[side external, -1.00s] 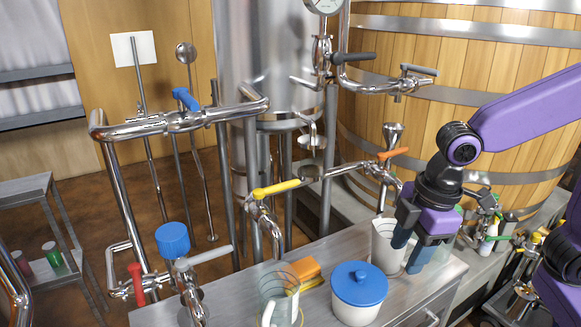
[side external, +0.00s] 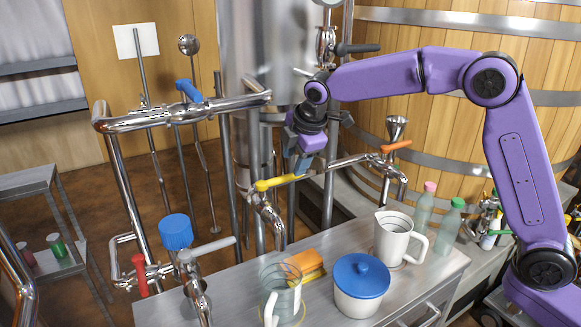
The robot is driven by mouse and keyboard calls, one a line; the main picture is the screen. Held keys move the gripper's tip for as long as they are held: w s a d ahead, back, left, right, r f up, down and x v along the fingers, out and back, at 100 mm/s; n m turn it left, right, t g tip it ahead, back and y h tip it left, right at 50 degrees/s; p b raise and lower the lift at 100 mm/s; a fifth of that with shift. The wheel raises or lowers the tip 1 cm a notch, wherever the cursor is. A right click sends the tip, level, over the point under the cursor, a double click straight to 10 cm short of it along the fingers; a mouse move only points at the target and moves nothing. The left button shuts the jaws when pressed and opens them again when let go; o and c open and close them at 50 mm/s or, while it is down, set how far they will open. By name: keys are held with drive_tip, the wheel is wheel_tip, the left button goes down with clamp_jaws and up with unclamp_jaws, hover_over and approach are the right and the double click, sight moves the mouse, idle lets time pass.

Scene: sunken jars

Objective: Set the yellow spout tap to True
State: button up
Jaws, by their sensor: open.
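The yellow tap handle (side external: 279,182) sits on top of a curved chrome spout (side external: 265,207) that rises behind the steel counter. The handle is a lever pointing to the right and slightly up. My gripper (side external: 300,168) hangs from the purple arm just above the right end of the yellow handle. Its blue-grey fingers point down and are open. They appear close to the lever's tip, but I cannot tell whether they touch it.
An orange-handled tap (side external: 395,146) is to the right. A blue valve (side external: 189,90) sits on a pipe behind.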

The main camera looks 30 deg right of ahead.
sight(289, 175)
drive_tip(key=shift+x, duration=3.9)
